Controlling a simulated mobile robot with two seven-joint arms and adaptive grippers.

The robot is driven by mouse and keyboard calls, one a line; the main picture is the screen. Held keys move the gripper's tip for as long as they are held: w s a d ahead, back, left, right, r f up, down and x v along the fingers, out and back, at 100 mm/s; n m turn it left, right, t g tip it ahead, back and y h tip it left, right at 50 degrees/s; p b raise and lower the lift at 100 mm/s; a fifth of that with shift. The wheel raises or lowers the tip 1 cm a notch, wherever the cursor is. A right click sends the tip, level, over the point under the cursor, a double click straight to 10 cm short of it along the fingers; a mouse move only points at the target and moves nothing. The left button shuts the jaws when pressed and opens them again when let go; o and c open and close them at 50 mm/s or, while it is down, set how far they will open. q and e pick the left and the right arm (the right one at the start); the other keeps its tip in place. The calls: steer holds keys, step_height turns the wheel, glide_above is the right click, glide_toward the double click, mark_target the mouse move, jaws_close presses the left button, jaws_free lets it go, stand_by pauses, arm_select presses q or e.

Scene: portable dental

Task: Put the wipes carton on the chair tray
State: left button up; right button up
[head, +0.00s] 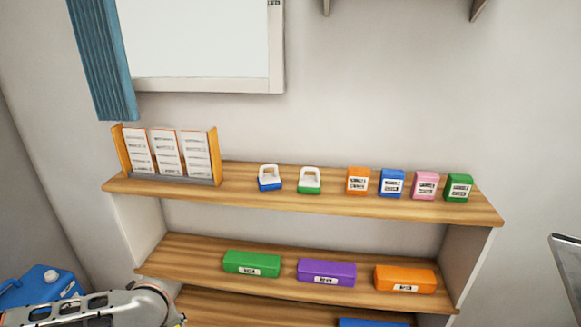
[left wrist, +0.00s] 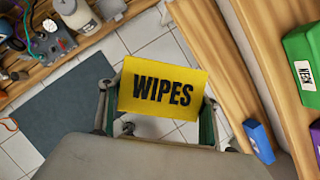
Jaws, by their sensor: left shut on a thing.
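The wipes carton (left wrist: 162,88) is a yellow box with "WIPES" in black letters, in the left wrist view. My left gripper (left wrist: 160,100) is shut on it, with one finger along its left side and one along its right. The carton is held above the tiled floor, left of the wooden shelves. My right gripper is in neither view. The chair tray is not seen in either view.
A wooden shelf unit (head: 330,203) carries small boxes, a card rack (head: 170,153) and green, purple and orange cases. A blue jug (head: 40,285) stands at the lower left. The left wrist view shows a cluttered wooden surface (left wrist: 62,75) at upper left and a dark mat (left wrist: 60,120).

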arm_select(q)
steer(key=s+d+r+n+g+h, duration=0.1)
steer(key=d+r+n+g, duration=0.3)
steer(key=r+n, duration=0.7)
steer(key=s+d+r+n+g+h, duration=0.2)
steer(key=d+r+n, duration=0.7)
steer(key=n, duration=0.7)
step_height(320, 180, up, 3)
steer(key=shift+s+r+g, duration=0.15)
steer(key=shift+s+g, duration=0.25)
steer(key=shift+g, duration=0.5)
